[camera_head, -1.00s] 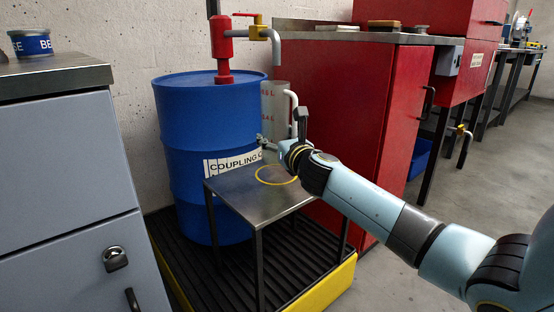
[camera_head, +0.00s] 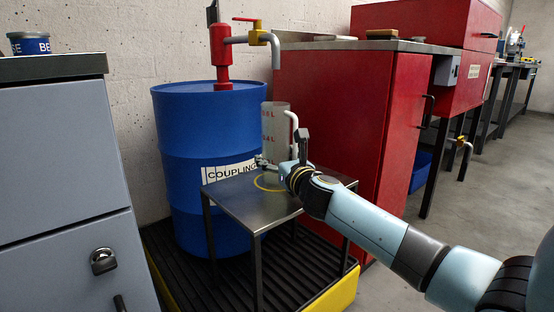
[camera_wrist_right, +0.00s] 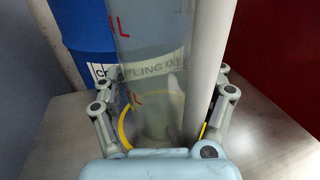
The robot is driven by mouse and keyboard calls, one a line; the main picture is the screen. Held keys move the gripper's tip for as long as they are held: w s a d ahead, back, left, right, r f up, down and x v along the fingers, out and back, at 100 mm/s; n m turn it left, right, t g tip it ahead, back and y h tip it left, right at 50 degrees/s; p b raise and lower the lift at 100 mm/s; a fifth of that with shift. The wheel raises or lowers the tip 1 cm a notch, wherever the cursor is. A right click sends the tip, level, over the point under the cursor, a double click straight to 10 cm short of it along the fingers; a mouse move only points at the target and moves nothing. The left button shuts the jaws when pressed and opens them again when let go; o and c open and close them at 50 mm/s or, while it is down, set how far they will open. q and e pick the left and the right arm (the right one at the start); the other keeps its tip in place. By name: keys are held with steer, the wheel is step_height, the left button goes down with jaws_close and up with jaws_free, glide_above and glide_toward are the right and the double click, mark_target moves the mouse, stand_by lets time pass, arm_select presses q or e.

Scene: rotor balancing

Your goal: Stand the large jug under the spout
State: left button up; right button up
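The large jug (camera_head: 275,128) is a tall, clear vessel with red level marks and a white handle. It stands upright over the small metal stand (camera_head: 255,215), beside the blue drum. My right gripper (camera_head: 278,168) has its fingers around the jug low down; in the wrist view the fingers (camera_wrist_right: 165,85) flank the jug (camera_wrist_right: 150,60) and its handle. The yellow ring (camera_head: 262,186) on the stand shows around the jug's base; I cannot tell if the base touches. The grey spout (camera_head: 276,52) ends above the jug's mouth, apart from it. My left gripper is not in view.
The blue drum (camera_head: 190,130) with its red pump (camera_head: 221,55) is behind and left of the stand. A red cabinet (camera_head: 335,130) is close on the right. A grey cabinet (camera_head: 60,170) fills the left. A yellow-edged black grate (camera_head: 190,265) lies below.

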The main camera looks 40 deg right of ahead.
steer(key=shift+o, duration=1)
